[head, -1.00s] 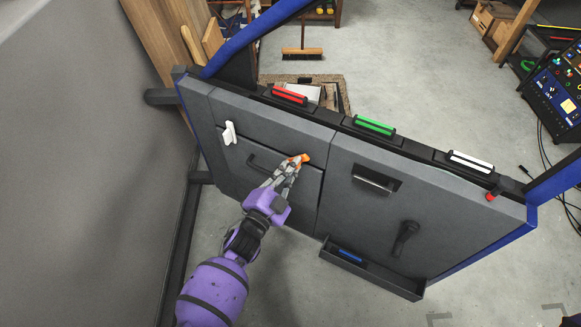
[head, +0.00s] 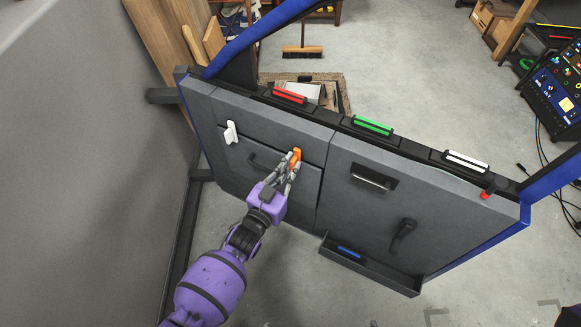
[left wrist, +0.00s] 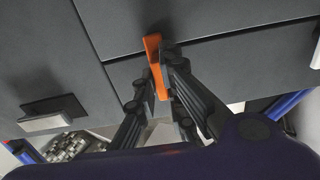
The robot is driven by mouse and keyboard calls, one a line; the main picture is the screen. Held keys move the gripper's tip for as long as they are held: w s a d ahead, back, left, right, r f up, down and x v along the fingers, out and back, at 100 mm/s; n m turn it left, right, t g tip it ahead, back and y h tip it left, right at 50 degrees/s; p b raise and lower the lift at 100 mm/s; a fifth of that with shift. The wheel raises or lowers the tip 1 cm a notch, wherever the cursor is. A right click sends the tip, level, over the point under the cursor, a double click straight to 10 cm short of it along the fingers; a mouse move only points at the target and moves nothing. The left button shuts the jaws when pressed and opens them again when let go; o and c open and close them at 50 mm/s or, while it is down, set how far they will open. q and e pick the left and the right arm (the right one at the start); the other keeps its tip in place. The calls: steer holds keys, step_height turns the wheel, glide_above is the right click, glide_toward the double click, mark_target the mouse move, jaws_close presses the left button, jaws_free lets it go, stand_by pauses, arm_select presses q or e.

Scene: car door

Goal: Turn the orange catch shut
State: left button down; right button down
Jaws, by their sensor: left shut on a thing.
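The orange catch (head: 296,155) is on the grey door panel, at the upper right of the left-hand flap (head: 240,170). In the head view it stands close to upright. In the left wrist view the orange catch (left wrist: 154,62) crosses the seam above the flap, with its lower end between my fingers. My left gripper (head: 292,167) is shut on the catch; it also shows in the left wrist view (left wrist: 155,75). A white catch (head: 231,132) stands upright at the flap's upper left.
Red (head: 290,95), green (head: 372,125) and white (head: 467,159) bars line the door's top edge. A silver handle (head: 371,177), a black crank (head: 403,235) and a low tray (head: 370,265) are on the right half. A wall (head: 75,180) stands at left.

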steer(key=shift+w, duration=0.2)
stand_by(0.4)
arm_select(q)
steer(key=c, duration=1.8)
jaws_free()
steer(key=shift+c, duration=0.2)
steer(key=v, duration=1.2)
arm_select(e)
steer(key=shift+s, duration=0.2)
